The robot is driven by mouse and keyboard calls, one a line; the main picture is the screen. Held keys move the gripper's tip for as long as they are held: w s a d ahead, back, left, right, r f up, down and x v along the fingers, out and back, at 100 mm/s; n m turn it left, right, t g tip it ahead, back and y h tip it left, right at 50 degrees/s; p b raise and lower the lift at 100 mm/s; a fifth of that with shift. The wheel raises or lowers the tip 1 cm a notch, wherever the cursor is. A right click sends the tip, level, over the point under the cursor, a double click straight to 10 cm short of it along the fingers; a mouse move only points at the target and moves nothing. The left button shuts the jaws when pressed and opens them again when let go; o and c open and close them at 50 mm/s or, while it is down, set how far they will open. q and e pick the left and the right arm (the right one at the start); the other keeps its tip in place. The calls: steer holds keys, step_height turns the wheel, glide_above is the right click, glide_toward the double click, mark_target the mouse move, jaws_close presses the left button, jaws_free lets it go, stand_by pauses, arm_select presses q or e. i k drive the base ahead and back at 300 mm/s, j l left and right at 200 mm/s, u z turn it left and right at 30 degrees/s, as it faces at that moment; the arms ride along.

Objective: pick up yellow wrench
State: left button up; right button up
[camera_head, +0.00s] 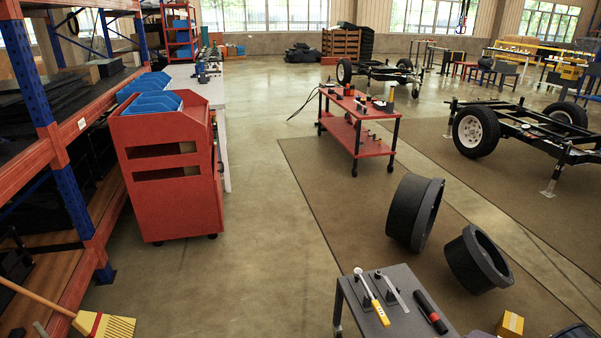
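A tool with a yellow handle (379,311) and a pale metal shaft lies on a small grey table (405,326) at the bottom of the head view, right of centre. It looks like the yellow wrench, with its round head toward the far left corner of the tabletop. A grey metal tool (393,290) lies just right of it, apart from the handle. A black and red cylindrical tool (430,312) lies farther right on the same top. Neither of my grippers shows in this view.
A red cart (165,180) with blue bins and a shelf rack (75,200) stand left. A broom (105,325) is bottom left. The middle floor is clear.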

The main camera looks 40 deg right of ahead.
mark_target(384, 321)
steer(key=i+l+z, duration=0.15)
steer(key=i+z, duration=0.75)
steer(key=i+j+z, duration=0.15)
steer(key=i+z, duration=0.2)
steer(key=z, duration=0.15)
steer(key=i+j+z, duration=0.3)
steer(key=z, duration=0.15)
steer(key=i+j+z, duration=0.45)
